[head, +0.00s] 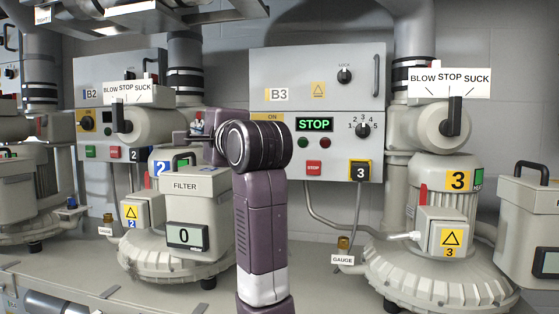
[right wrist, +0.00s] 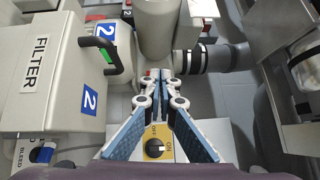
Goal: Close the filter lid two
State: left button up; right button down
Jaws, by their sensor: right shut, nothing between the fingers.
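The filter two box (head: 195,210) stands left of centre in the head view, with a FILTER label and a display reading 0. I cannot tell whether the lid is fully seated. The right wrist view shows the box (right wrist: 60,85) and its handle (right wrist: 103,55) at left. My right gripper (head: 182,135) is just above and behind the handle, partly hidden by my wrist. Its fingers are shut and empty in the right wrist view (right wrist: 160,76), right of the handle and apart from it. My left gripper is not in view.
A blower with a BLOW STOP SUCK sign (head: 135,94) stands behind the box. Control panel B3 (head: 310,80) is on the wall at centre. The blower three unit (head: 440,205) stands at right. A yellow OFF/ON switch (right wrist: 155,147) lies below the fingers.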

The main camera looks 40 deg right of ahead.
aim_at(182, 155)
jog(key=shift+w+a+f, duration=0.2)
jog(key=shift+w+a, duration=0.2)
jog(key=shift+w, duration=0.15)
jog(key=shift+w+a+p, duration=0.25)
jog(key=shift+w+p, duration=0.05)
jog(key=shift+p, duration=0.1)
jog(key=shift+w+a+f+n+g+p, duration=0.55)
jog(key=shift+f+n+g, duration=0.15)
jog(key=shift+g, duration=0.1)
jog(key=shift+w+a+f+n+g+p, duration=0.3)
jog(key=shift+w+f+p, duration=0.1)
jog(key=shift+f, duration=0.1)
